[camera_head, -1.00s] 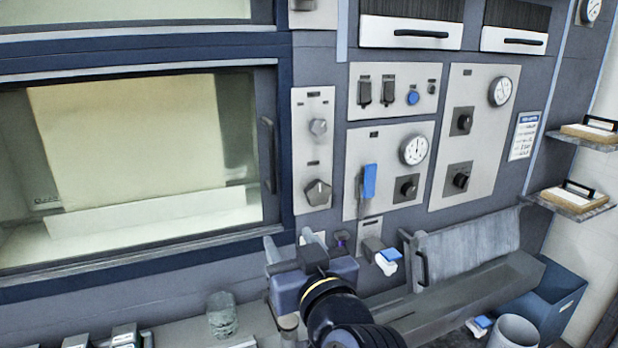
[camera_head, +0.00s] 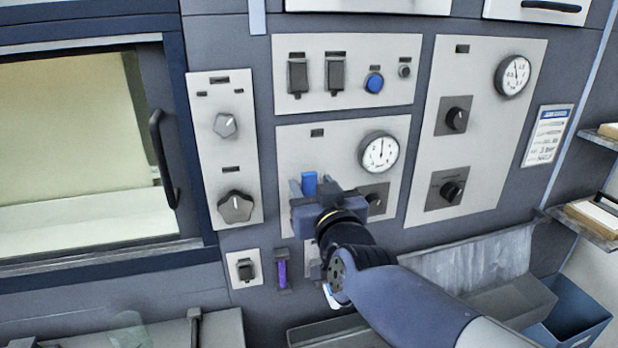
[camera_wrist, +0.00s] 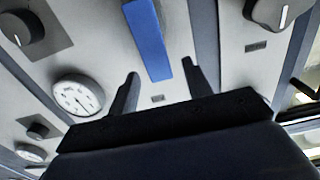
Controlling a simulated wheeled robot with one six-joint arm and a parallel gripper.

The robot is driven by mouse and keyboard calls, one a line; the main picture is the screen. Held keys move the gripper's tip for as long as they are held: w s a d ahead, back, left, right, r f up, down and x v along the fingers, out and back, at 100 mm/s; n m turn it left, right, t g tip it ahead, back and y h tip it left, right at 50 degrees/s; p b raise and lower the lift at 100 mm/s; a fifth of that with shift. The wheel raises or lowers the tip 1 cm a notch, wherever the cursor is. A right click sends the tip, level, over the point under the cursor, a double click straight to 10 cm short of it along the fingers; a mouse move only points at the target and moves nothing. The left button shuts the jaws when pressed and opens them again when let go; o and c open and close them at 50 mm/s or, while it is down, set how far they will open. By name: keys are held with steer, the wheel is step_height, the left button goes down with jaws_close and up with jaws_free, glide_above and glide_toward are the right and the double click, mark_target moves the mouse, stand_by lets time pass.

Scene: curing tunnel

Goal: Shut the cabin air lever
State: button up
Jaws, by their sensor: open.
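The blue lever (camera_head: 309,183) stands on the grey panel below and left of a round gauge. In the wrist view the lever (camera_wrist: 148,38) is a flat blue bar. Its near end shows between my fingertips, with a gap on each side. My gripper (camera_head: 312,188) is open and empty in front of this panel, hiding the lever's lower part and mount in the head view. In the wrist view my gripper (camera_wrist: 160,70) has one finger on each side of the lever's line. I cannot tell how deep the lever is between the fingers.
The gauge (camera_head: 379,153) and a black knob (camera_head: 374,197) sit close to the right of my gripper. A panel with two knobs (camera_head: 222,150) is to the left, beside the window door handle (camera_head: 163,158). Switches and a blue button (camera_head: 374,83) are above. A blue bin (camera_head: 567,315) stands lower right.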

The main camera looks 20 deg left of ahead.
mark_target(310, 181)
steer(key=shift+x, duration=1.55)
steer(key=shift+c, duration=0.2)
jaws_close()
